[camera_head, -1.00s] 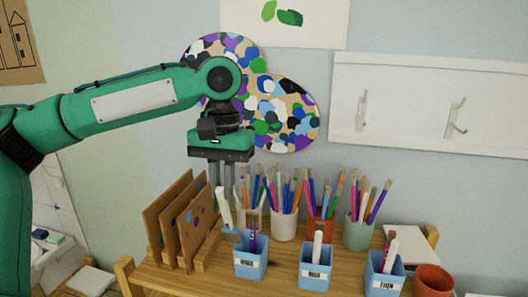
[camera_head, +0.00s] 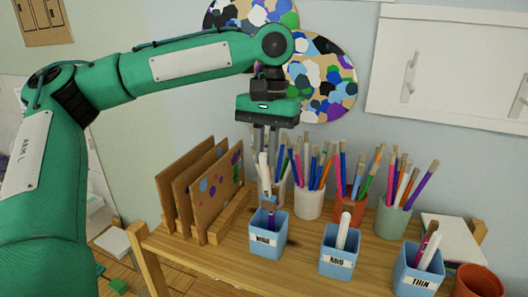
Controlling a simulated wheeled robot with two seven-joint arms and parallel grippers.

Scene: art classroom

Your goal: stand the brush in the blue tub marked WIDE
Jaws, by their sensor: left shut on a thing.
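The blue tub marked WIDE (camera_head: 268,243) stands at the front of the wooden desk organiser; its label is partly readable. A brush with a purple handle and brown bristles (camera_head: 269,203) stands in it. My left gripper (camera_head: 266,150) points down above this tub, shut on a brush with a white handle (camera_head: 264,172). That brush is nearly upright, its lower end close to the tub's mouth. The standing brush overlaps it in view, so I cannot tell whether its lower end is inside the tub. My right gripper is not in view.
Blue tubs marked MID (camera_head: 337,262) and THIN (camera_head: 416,281) stand to the right with brushes in them. Several pots of pencils and brushes, including a white pot (camera_head: 309,204), stand close behind. Upright brown boards (camera_head: 195,190) are to the left. A terracotta pot (camera_head: 480,281) is at the right.

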